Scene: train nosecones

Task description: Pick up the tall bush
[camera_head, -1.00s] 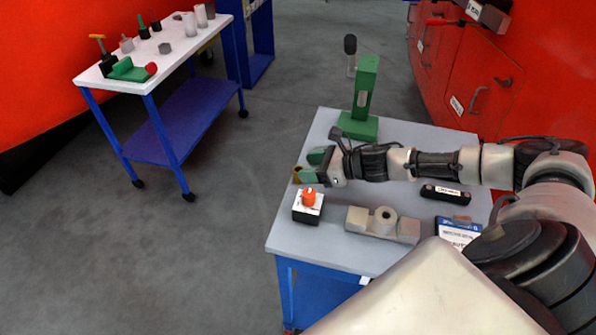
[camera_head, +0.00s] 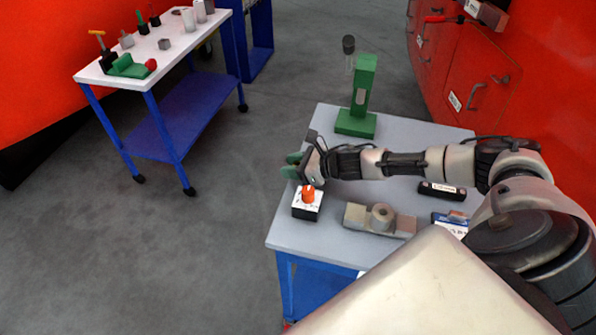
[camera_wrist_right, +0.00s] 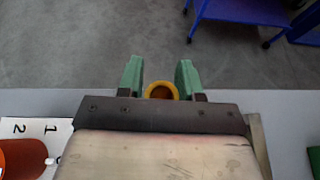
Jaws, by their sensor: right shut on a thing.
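The tall bush (camera_wrist_right: 161,91) is a brass-yellow ring seen from above in the right wrist view, with a dark bore. It sits between the two green fingers of my right gripper (camera_wrist_right: 160,79), which is shut on it. In the head view my right gripper (camera_head: 291,166) is at the left edge of the grey table (camera_head: 330,237), behind the box with the orange knob. The bush is hidden there by the fingers. Whether its bottom touches the table cannot be told. My left gripper is not in view.
On the table are a box with an orange knob (camera_head: 307,203), a grey block with a round collar (camera_head: 381,218), a green press (camera_head: 359,100) and a black labelled case (camera_head: 442,191). A white-topped blue cart (camera_head: 175,60) stands back left. Clear floor lies between.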

